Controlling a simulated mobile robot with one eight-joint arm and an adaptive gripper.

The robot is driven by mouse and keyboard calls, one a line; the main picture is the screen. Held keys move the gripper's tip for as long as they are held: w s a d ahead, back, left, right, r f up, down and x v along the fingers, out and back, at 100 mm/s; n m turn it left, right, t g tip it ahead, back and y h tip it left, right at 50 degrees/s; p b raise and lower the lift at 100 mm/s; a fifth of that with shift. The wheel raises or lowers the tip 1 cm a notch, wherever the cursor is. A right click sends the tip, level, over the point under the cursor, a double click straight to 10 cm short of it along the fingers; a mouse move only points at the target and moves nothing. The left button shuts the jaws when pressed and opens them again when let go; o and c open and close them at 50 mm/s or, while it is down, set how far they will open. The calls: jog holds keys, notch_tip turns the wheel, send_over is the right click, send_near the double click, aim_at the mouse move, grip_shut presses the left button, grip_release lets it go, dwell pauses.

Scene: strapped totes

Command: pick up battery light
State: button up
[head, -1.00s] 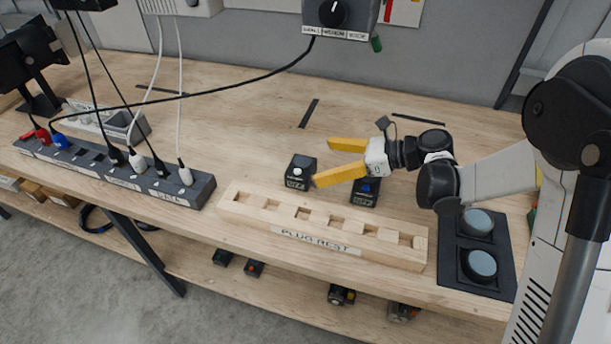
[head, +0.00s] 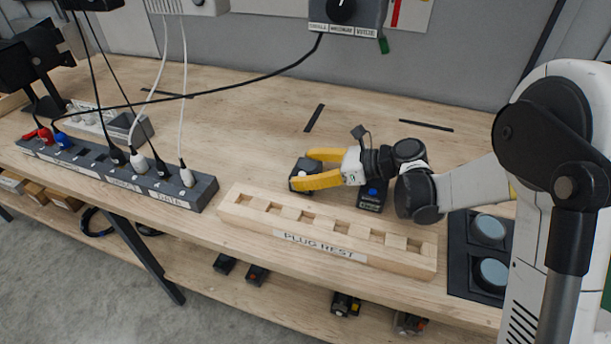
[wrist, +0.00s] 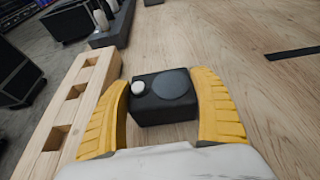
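A small black box with a white dome (head: 301,173) stands on the bench behind the wooden plug rest. The wrist view shows it from above (wrist: 165,97), with a round dark disc on top. Its label is hidden, so I cannot confirm it is the battery light. A similar box with a blue dome (head: 372,195) stands to its right, under my wrist. My gripper (head: 302,168) is open, with its yellow fingers on either side of the white-domed box. In the wrist view my gripper (wrist: 160,90) has the box between its fingers, with a narrow gap at the left finger.
The plug rest (head: 325,238) lies close in front along the bench edge. Power strips (head: 110,175) with plugs and cables are at the left. A black panel with two round pads (head: 484,250) is at the right. The bench behind is mostly clear.

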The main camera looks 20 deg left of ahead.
aim_at(306, 169)
jog(key=shift+r+p, duration=0.3)
jog(key=shift+r, duration=0.15)
notch_tip(306, 169, up, 4)
jog(key=shift+d+p, duration=0.1)
jog(key=shift+p, duration=1)
jog(key=s+d+r+p, duration=0.1)
jog(key=s+d+r, duration=0.1)
jog(key=d, duration=0.1)
jog(key=s+d+r+p, duration=0.1)
jog(key=s+d+r, duration=0.1)
jog(key=d, duration=0.1)
jog(key=s+d+r+p, duration=0.1)
jog(key=s+d+r, duration=0.1)
jog(key=d, duration=0.1)
jog(key=shift+s+d+p, duration=0.15)
jog(key=shift+s+p, duration=0.2)
jog(key=shift+s, duration=0.05)
